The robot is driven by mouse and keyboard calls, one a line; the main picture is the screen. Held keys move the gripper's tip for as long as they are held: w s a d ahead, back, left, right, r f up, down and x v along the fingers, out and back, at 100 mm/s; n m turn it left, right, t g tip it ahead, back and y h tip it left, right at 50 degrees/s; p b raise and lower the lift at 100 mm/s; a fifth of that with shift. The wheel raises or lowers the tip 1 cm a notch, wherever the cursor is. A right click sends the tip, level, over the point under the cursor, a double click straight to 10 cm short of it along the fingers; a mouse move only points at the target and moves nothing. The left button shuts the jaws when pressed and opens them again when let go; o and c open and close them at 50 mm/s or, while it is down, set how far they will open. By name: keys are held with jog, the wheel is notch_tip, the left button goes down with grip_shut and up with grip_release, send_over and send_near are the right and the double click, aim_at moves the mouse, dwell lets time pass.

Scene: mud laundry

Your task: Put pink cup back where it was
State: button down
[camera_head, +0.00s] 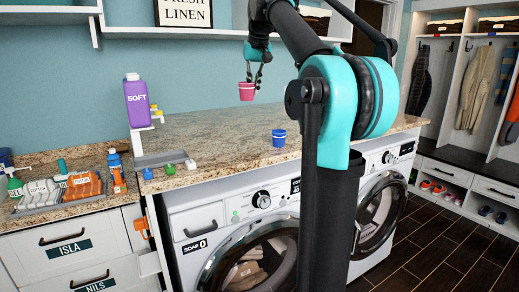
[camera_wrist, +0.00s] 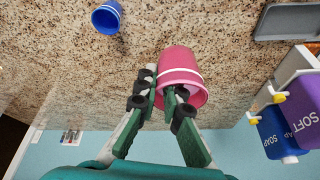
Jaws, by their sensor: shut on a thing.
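The pink cup (camera_head: 246,92) has a pale band and hangs from my gripper (camera_head: 255,78), above the granite counter (camera_head: 215,132) toward its back. In the wrist view my gripper (camera_wrist: 162,100) is shut on the wall of the pink cup (camera_wrist: 180,63), with one finger inside the rim and one outside. The cup is held clear of the counter in the head view. A blue cup (camera_head: 279,138) stands on the counter near its front edge, and it also shows in the wrist view (camera_wrist: 106,17).
A purple SOFT bottle (camera_head: 137,103) stands on a white stand at the counter's left. Bottles and a sorting tray (camera_head: 62,191) fill the lower left counter. Shelves hang above. The counter's middle is clear.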

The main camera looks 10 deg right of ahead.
notch_tip(320, 180, down, 19)
jog(key=shift+f, duration=0.1)
dwell(0.4)
jog(key=shift+f, duration=0.15)
jog(key=c, duration=1.7)
grip_release()
jog(key=v, duration=1.2)
